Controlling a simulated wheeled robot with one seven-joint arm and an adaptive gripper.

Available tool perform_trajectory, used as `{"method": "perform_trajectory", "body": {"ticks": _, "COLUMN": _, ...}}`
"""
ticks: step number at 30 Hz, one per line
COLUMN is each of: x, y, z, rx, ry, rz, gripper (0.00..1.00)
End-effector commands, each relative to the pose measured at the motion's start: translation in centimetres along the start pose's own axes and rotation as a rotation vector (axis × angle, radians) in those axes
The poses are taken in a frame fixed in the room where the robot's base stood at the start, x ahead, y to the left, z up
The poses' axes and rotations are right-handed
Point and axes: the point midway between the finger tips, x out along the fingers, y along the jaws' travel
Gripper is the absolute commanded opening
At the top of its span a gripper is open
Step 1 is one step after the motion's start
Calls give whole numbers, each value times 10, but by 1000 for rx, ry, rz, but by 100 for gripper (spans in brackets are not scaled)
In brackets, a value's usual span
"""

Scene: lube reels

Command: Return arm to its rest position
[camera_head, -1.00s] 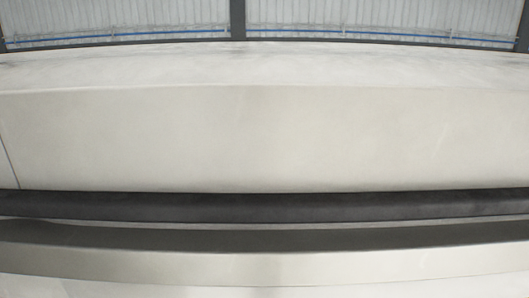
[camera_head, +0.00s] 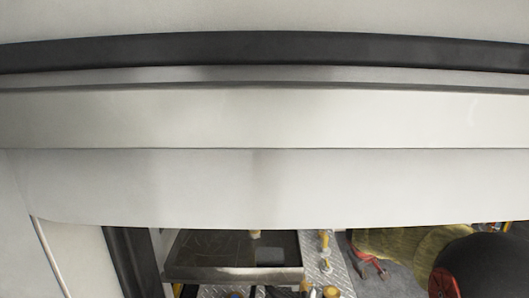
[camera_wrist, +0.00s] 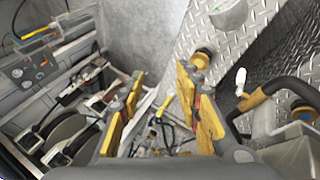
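My gripper (camera_wrist: 159,80) shows in the wrist view. Its two fingers with yellow pads stand well apart, so it is open, and I see nothing held between them. Beyond the fingers are a yellow fitting and dark hoses low in the compartment, but I cannot tell their distance. My arm and gripper do not show in the head view.
Reels (camera_wrist: 68,135) and a gauge panel (camera_wrist: 28,72) lie left in the wrist view; diamond plate (camera_wrist: 235,50) and a black hose (camera_wrist: 285,83) lie right. The head view shows a pale panel (camera_head: 260,185) above a dark tray (camera_head: 232,252) and a black round object (camera_head: 490,262).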

Motion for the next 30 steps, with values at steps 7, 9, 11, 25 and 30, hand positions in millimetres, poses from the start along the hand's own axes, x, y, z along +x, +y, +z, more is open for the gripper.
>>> {"method": "perform_trajectory", "body": {"ticks": 7, "x": -61, "y": -76, "z": 110, "rx": 184, "ry": -144, "rz": -140, "gripper": 34}}
{"method": "perform_trajectory", "body": {"ticks": 9, "x": -76, "y": -99, "z": 136, "rx": 228, "ry": -170, "rz": -184, "gripper": 34}}
{"method": "perform_trajectory", "body": {"ticks": 11, "x": -89, "y": -119, "z": 157, "rx": 264, "ry": -188, "rz": -221, "gripper": 34}}
{"method": "perform_trajectory", "body": {"ticks": 25, "x": -145, "y": -238, "z": 265, "rx": 453, "ry": -84, "rz": -395, "gripper": 34}}
{"method": "perform_trajectory", "body": {"ticks": 30, "x": -154, "y": -244, "z": 276, "rx": 461, "ry": 31, "rz": -372, "gripper": 34}}
